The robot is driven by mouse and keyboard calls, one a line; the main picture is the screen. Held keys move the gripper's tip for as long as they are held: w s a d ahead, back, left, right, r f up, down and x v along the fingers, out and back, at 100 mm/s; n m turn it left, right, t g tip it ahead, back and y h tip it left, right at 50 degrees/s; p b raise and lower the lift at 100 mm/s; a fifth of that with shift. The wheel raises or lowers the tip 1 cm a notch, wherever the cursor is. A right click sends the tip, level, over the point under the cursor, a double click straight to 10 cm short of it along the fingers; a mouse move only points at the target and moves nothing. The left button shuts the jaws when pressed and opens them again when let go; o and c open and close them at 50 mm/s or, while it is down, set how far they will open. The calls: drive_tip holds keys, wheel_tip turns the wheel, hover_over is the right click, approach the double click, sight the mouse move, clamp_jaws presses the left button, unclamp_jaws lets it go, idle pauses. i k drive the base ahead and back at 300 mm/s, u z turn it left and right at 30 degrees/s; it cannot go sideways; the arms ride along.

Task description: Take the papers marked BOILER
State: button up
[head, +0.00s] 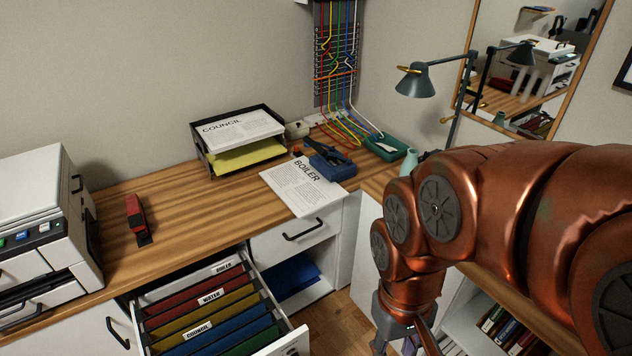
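The white papers marked BOILER (297,190) lie flat on the wooden desk, near its front edge by the inner corner. My gripper (408,346) hangs at the bottom of the head view, to the right of and nearer than the papers. It is well apart from them. Its fingers are cut off by the frame's edge, so its opening does not show.
An open drawer (290,340) holds several coloured folders with tabs BOILER, WATER and COUNCIL. A black tray (204,160) holds papers marked COUNCIL above yellow sheets. A printer (35,215), red stapler (136,215), green tray (388,150) and lamp (417,82) stand around.

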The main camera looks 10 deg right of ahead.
sight(303, 190)
drive_tip(key=k, duration=0.5)
drive_tip(key=u, duration=0.7)
drive_tip(key=i, duration=0.95)
drive_tip(key=z, duration=0.35)
